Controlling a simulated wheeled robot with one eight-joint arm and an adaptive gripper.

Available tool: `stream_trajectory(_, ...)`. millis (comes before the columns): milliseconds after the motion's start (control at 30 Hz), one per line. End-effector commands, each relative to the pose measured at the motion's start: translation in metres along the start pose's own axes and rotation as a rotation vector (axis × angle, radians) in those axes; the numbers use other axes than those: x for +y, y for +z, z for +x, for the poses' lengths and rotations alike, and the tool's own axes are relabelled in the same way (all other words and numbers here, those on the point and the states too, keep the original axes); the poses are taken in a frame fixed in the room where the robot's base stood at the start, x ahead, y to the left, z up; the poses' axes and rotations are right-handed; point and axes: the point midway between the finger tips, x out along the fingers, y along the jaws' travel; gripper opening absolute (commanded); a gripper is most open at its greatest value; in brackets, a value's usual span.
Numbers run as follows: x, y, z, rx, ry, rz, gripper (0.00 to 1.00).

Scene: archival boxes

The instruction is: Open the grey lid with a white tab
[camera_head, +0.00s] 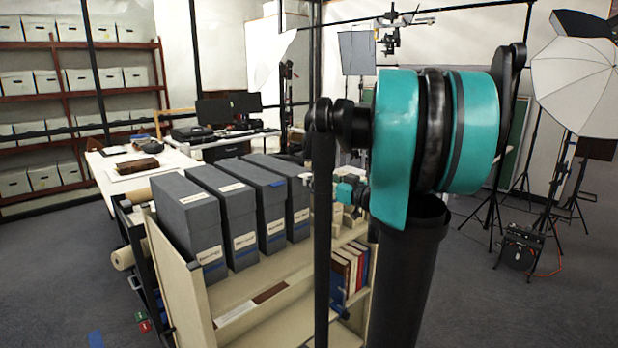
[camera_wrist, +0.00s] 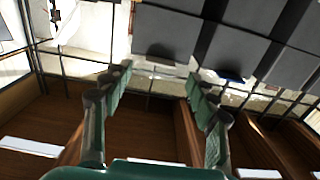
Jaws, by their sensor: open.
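Several upright grey archival boxes stand in a row on top of a cream cart in the head view: a left one (camera_head: 190,225), a second (camera_head: 228,210), a third (camera_head: 262,200) and a right one (camera_head: 292,190). Each of the first three shows a white label on its top and front. I cannot tell which part is the grey lid with a white tab. My gripper (camera_wrist: 159,82) is open and empty in the wrist view, apart from the grey boxes (camera_wrist: 170,35) beyond its fingertips. In the head view my arm hides much of the area right of the boxes.
The cream cart (camera_head: 168,275) has red and blue books (camera_head: 350,268) on a lower shelf. In the wrist view, brown wooden compartments (camera_wrist: 145,125) with white labels lie below the fingers. A white table (camera_head: 120,185) stands behind the cart. Open floor (camera_head: 480,300) lies to the right.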

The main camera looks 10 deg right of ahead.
Motion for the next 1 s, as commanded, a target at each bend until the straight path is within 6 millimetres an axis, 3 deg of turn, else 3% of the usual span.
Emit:
stream_trajectory(100, -0.002, 0.000, 0.021, 0.000, -0.005, 0.000, 0.59)
stream_trajectory(300, 0.000, 0.000, 0.042, 0.000, -0.001, 0.000, 0.59)
stream_trajectory(700, 0.000, 0.000, 0.047, 0.000, 0.000, 0.000, 0.57)
stream_trajectory(1000, 0.000, 0.000, 0.047, 0.000, 0.000, 0.000, 0.20)
